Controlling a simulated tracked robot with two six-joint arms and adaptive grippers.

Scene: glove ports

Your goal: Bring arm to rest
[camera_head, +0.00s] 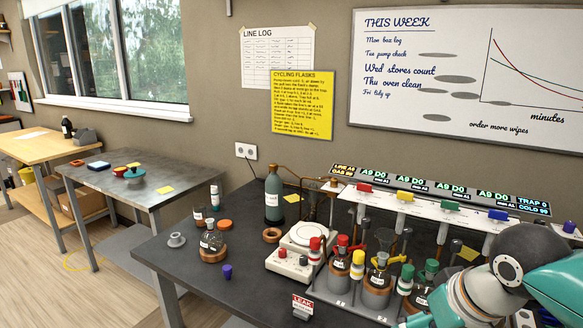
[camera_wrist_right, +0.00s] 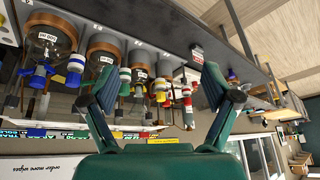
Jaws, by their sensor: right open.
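My right arm (camera_head: 500,285), teal, white and dark, reaches in at the lower right of the head view, over the right part of the dark bench. Its fingertips are not clear there. In the right wrist view, which is tilted nearly upside down, my right gripper (camera_wrist_right: 158,85) has its two dark fingers spread wide apart. Nothing is between the fingertips; the flasks and coloured caps show beyond them. My left arm and gripper are not in view.
The dark bench (camera_head: 190,255) holds a rack of flasks with coloured caps (camera_head: 376,285), a hotplate (camera_head: 302,240), a grey-green bottle (camera_head: 274,192) and small jars. A lit display strip (camera_head: 440,190) stands behind. A grey side table (camera_head: 150,180) is at left. The bench's front left is mostly clear.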

